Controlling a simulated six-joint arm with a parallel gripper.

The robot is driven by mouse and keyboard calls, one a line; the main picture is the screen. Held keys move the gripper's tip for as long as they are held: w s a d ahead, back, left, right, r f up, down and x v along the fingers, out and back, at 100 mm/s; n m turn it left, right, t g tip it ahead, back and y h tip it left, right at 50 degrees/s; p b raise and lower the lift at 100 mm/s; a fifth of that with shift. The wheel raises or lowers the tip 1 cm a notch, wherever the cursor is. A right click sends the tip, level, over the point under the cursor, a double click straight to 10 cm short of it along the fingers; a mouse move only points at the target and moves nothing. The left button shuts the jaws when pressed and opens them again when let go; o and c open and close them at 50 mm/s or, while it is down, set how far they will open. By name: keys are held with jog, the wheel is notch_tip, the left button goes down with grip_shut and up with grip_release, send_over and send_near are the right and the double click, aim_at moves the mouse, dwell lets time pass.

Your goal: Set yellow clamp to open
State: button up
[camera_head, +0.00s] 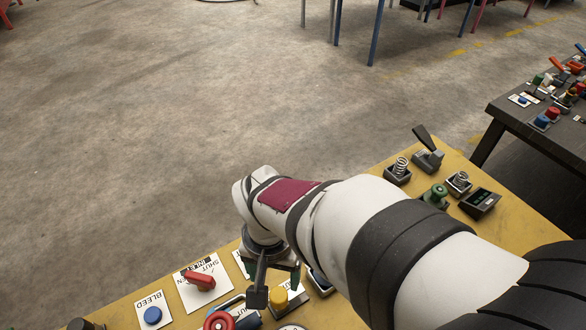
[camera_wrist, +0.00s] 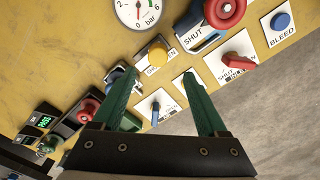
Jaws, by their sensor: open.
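A yellow round part (camera_head: 280,298) sits on a white label plate on the yellow bench, close by my gripper; it also shows in the wrist view (camera_wrist: 157,55), just beyond the fingertips. I cannot tell that it is a clamp, and no other clearly yellow clamp shows. My gripper (camera_head: 277,285) points down over the bench. In the wrist view its two green fingers (camera_wrist: 157,78) stand wide apart with nothing held between them. A small blue lever (camera_wrist: 155,112) on a white plate shows in the gap, below the fingers.
A red lever (camera_head: 200,280) on a plate marked SHUT and INLET, a blue BLEED button (camera_head: 152,315) and a red handwheel (camera_head: 218,322) stand nearby. A gauge (camera_wrist: 145,10) is beyond. A black-handled lever (camera_head: 427,145) and springs stand at the bench's far end.

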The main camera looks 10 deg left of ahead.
notch_tip(320, 180, up, 6)
jog(key=shift+f, duration=0.1)
